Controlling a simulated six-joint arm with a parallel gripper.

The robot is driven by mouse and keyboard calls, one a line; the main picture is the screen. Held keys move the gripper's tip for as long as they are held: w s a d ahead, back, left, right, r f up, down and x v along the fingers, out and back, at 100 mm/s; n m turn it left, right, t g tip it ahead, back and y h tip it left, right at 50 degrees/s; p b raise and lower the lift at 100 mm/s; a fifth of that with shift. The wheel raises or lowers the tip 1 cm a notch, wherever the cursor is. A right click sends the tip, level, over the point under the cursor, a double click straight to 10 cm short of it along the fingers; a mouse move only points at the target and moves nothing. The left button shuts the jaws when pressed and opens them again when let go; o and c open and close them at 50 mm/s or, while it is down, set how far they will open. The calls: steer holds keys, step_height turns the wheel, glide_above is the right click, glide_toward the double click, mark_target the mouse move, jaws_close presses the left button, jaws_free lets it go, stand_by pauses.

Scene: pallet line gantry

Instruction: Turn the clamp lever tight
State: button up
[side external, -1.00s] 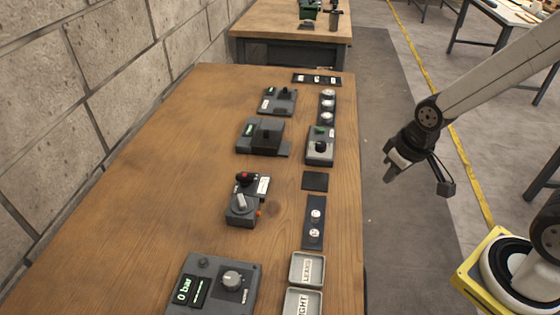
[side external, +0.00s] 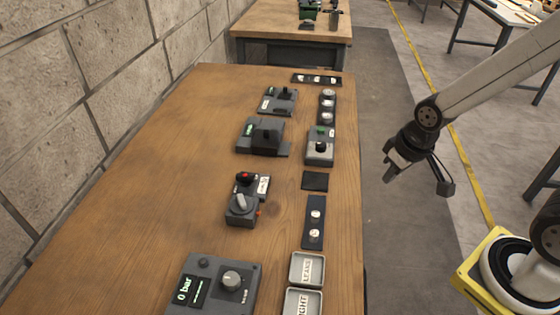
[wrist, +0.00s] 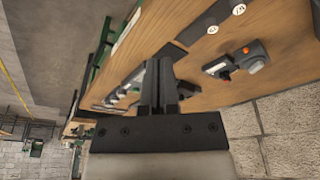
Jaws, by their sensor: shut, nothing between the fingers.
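My gripper (side external: 389,178) hangs over the floor to the right of the workbench, apart from everything on it. In the wrist view its two dark fingers (wrist: 160,66) are close together with nothing held. I cannot tell for certain which part is the clamp lever. Farther back are a unit with a black block-like part (side external: 266,135) and a small unit with a black upright handle (side external: 285,92).
The wooden bench (side external: 170,160) is clear on its left, beside a block wall. A "0 bar" panel (side external: 232,280) is at the near end. Two labelled trays (side external: 293,268) lie at the near right. A box with a green button (side external: 321,132) stands along the right edge.

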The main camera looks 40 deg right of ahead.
steer(key=o, duration=0.7)
steer(key=shift+w, duration=0.2)
steer(key=shift+o, duration=0.2)
steer(key=w+a+f+n+y, duration=0.1)
steer(key=w+a+n, duration=0.3)
steer(key=w, duration=1.1)
steer(key=shift+w+a, duration=0.15)
steer(key=shift+a, duration=1)
steer(key=n+y, duration=0.2)
steer(key=n, duration=0.3)
glide_toward(245, 175)
steer(key=f, duration=0.1)
steer(key=shift+a+f+t, duration=0.15)
steer(key=shift+f+t, duration=0.05)
steer(key=shift+t, duration=0.1)
steer(key=shift+x, duration=3.8)
